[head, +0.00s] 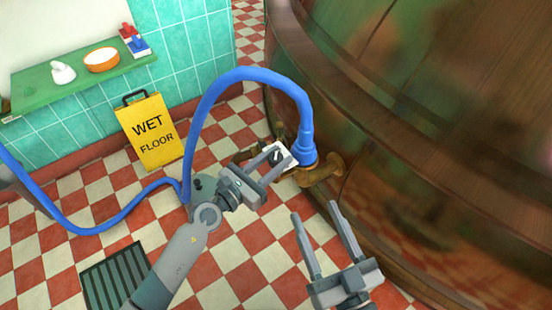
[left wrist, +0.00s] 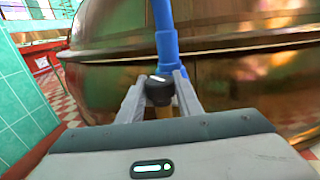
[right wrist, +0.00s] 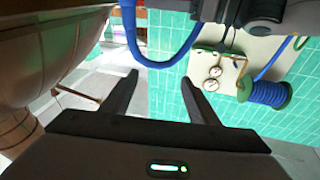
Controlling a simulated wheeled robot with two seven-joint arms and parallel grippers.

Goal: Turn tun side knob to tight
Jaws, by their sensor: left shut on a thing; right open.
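The big copper tun (head: 400,130) fills the right of the head view and the back of the left wrist view (left wrist: 220,70). A black knob with a pale mark (left wrist: 158,92) sits between the fingers of my left gripper (left wrist: 160,84), below a blue hose end. In the head view my left gripper (head: 279,160) is shut on this knob (head: 276,156), beside the tun's brass pipe (head: 322,174); the fingers partly hide it. My right gripper (head: 315,212) is open and empty, lower and to the right, near the tun's lower edge. Its open fingers (right wrist: 160,80) also show in the right wrist view.
A blue hose (head: 240,73) arches over my left gripper to the pipe. A yellow wet-floor sign (head: 152,132) stands by the tiled wall. A green shelf (head: 80,82) holds small items. A dark floor grate (head: 112,275) lies front left. Gauges (right wrist: 212,78) and a hose reel (right wrist: 264,92) hang on the wall.

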